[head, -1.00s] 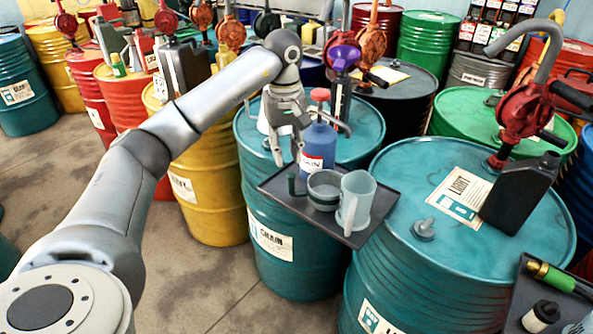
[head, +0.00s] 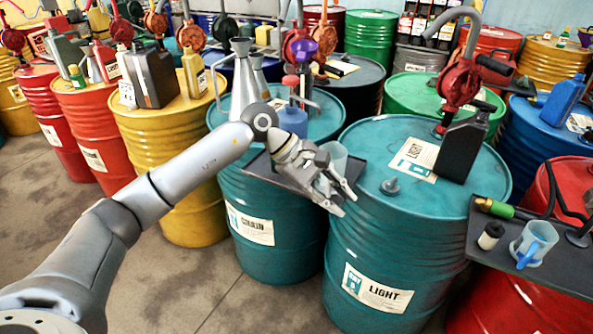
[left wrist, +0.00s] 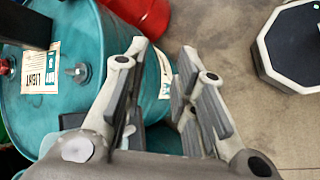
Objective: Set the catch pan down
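A dark flat tray (head: 258,165) sits at the front edge of the left teal drum. The small grey pot is hidden. My right gripper is out of view.
The right teal drum (head: 410,225) bears a black jug (head: 462,148), a label sheet and a grey cap. Metal funnels (head: 243,82) stand behind my left arm. Another dark tray (head: 545,265) at right holds a clear blue jug (head: 534,244).

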